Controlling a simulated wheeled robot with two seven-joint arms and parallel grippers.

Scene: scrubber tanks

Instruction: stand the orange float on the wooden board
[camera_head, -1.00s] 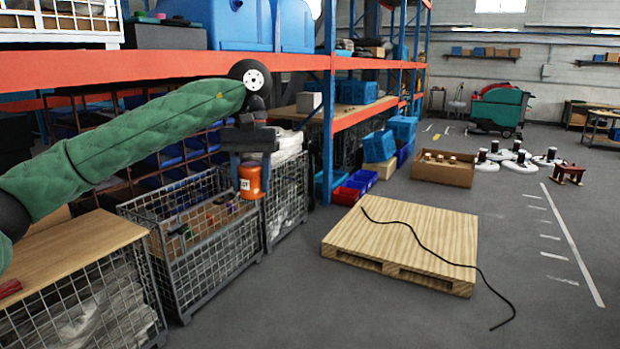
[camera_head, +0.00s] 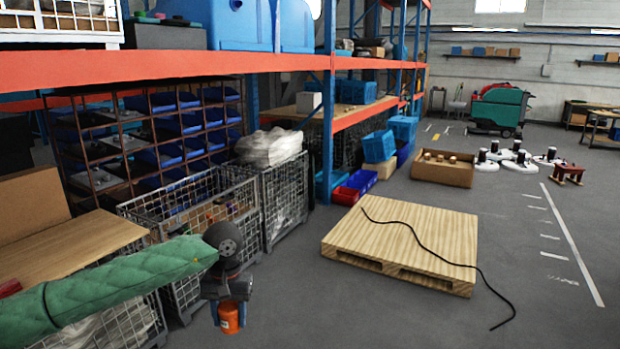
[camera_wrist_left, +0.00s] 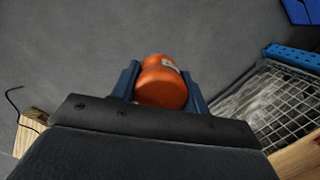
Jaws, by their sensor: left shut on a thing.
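The orange float (camera_head: 229,319) is a small orange cylinder with a pale label, held upright below my left gripper (camera_head: 228,296). In the left wrist view the float (camera_wrist_left: 162,88) sits between the two blue fingers of the left gripper (camera_wrist_left: 160,74), which are shut on it. The float hangs over the grey floor, in front of the wire cages. The wooden board (camera_head: 75,245) lies on a wire cage at the left, to the left of and higher in the picture than the float. A tan edge, likely this board (camera_wrist_left: 300,158), shows at the lower right of the wrist view.
A wire mesh cage (camera_head: 215,245) stands behind my left gripper. A wooden pallet (camera_head: 400,235) with a black cable (camera_head: 420,242) lies on the floor to the right. The floor between cages and pallet is clear. A red shelf beam (camera_head: 220,62) runs above.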

